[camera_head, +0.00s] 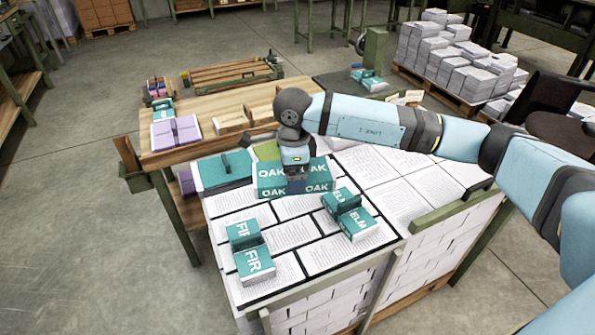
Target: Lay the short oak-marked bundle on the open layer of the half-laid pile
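The oak-marked bundle (267,174) is teal with white OAK lettering on several faces. It is over the back part of the half-laid pile (285,238), whose top shows printed white sheets divided by black lines. My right gripper (297,184) points down at the bundle's middle and appears shut on it, though the fingertips are partly hidden. I cannot tell whether the bundle touches the pile. A fir-marked bundle (254,263) lies at the front left of the pile and an elm-marked bundle (356,224) at its right. My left gripper is not in view.
A plain teal bundle (222,172) lies left of the oak one. A wooden bench (205,110) behind holds a purple-wrapped bundle (175,132) and brown blocks (231,121). A green rail (450,210) edges the pile's right. Paper stacks (470,75) stand on a far pallet.

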